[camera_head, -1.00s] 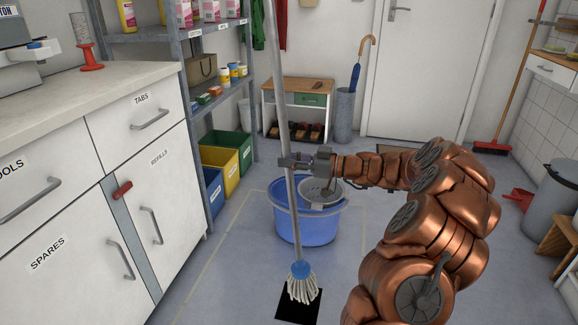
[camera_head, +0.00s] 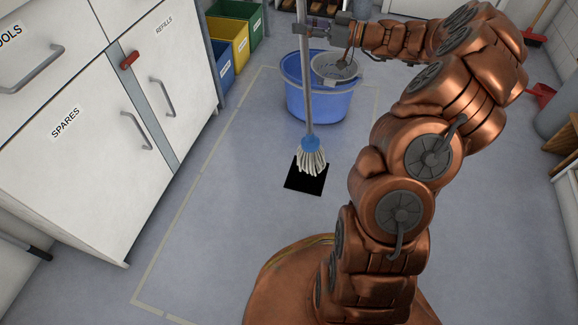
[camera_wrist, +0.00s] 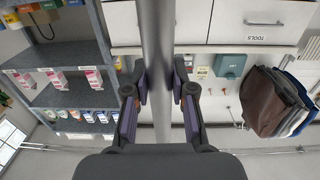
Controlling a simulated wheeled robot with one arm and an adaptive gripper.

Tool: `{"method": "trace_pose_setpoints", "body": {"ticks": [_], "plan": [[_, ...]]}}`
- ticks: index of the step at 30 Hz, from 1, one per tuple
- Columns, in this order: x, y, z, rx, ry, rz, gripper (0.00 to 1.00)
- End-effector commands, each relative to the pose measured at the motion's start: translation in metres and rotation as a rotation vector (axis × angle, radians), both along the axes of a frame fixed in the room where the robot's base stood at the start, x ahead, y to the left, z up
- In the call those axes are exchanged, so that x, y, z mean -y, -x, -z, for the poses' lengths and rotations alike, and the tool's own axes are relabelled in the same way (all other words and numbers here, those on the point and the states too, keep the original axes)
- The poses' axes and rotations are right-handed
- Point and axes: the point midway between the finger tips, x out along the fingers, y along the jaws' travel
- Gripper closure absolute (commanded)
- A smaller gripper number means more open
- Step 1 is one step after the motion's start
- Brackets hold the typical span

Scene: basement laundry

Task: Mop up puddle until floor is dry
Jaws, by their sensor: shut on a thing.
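The mop (camera_head: 308,95) stands nearly upright in the head view, with a grey pole, a blue collar and a white strand head (camera_head: 310,160). My gripper (camera_head: 305,30) is shut around the upper pole. In the wrist view the two fingers (camera_wrist: 160,88) press on the pole (camera_wrist: 157,40) from both sides. The mop head rests on or just above a flat black square (camera_head: 306,180) on the floor. I cannot make out a clear puddle. A blue bucket (camera_head: 318,105) with a grey wringer basket (camera_head: 333,66) stands just behind the pole.
Pale lines mark a rectangle on the grey floor (camera_head: 220,230). White cabinets (camera_head: 110,180) line the left. Green, yellow and blue bins (camera_head: 222,70) stand behind them. A red dustpan (camera_head: 541,95) and grey bin (camera_head: 562,122) are at the right. Floor between cabinets and mop is clear.

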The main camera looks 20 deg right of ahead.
Motion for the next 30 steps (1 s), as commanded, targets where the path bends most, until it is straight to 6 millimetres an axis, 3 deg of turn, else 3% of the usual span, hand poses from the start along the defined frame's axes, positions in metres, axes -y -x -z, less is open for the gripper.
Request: {"method": "trace_pose_setpoints", "body": {"ticks": [18, 23, 30], "plan": [[0.070, 0.060, -0.038, 0.066, -0.074, 0.001, 1.00], [0.073, 0.063, -0.031, 0.071, -0.079, -0.001, 1.00], [0.073, 0.063, -0.003, 0.068, -0.079, 0.000, 1.00]]}}
